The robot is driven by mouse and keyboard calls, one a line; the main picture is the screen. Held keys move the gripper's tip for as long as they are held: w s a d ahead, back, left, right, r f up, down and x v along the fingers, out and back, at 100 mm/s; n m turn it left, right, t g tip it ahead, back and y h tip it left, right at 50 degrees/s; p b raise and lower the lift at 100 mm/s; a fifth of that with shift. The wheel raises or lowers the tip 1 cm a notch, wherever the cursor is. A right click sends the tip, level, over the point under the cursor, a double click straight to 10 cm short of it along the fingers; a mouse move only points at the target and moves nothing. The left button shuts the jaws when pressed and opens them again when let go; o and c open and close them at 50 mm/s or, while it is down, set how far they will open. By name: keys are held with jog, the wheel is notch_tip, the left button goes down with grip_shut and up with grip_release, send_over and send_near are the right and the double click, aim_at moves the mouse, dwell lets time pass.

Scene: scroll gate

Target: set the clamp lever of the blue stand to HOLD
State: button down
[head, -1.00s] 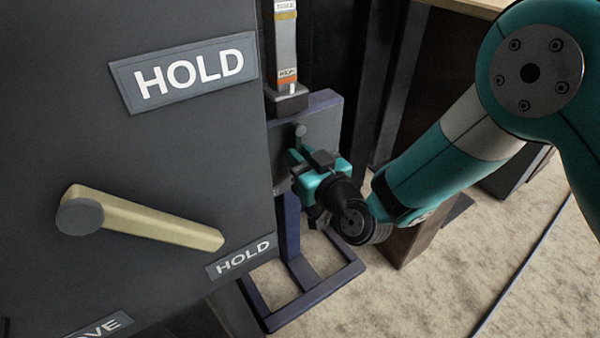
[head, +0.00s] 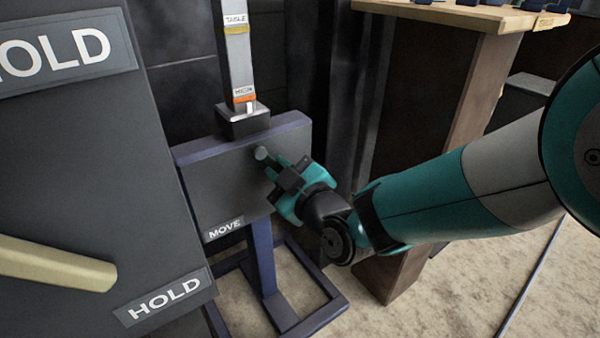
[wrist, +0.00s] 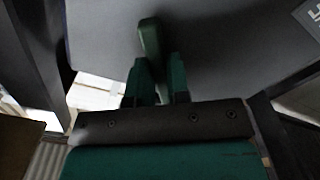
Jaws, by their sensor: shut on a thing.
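The blue stand (head: 262,262) stands in the middle of the head view, with a grey plate (head: 215,178) on its front. A MOVE label (head: 224,229) is at the plate's lower left; no HOLD label on this plate is readable. The round lever pivot (head: 261,153) shows near the plate's upper right. My gripper (head: 276,176) is at the plate, just below and right of the pivot. In the wrist view the clamp lever (wrist: 150,40) runs between my fingers (wrist: 158,80), which are shut on it. My gripper hides most of the lever in the head view.
A large dark panel (head: 100,180) with its own cream lever (head: 55,265) and HOLD labels fills the left foreground. A labelled upright piece (head: 239,60) stands on top of the blue stand. A wooden-topped table (head: 470,14) is behind my arm. Carpet is open at lower right.

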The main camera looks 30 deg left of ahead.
jog(key=shift+s+a, duration=0.1)
jog(key=shift+a, duration=0.05)
jog(key=c, duration=1.1)
grip_release()
jog(key=shift+a, duration=0.1)
jog(key=shift+d, duration=0.2)
jog(key=b+v, duration=0.8)
jog(key=v, duration=0.9)
jog(key=shift+d+f, duration=0.1)
jog(key=shift+d, duration=0.1)
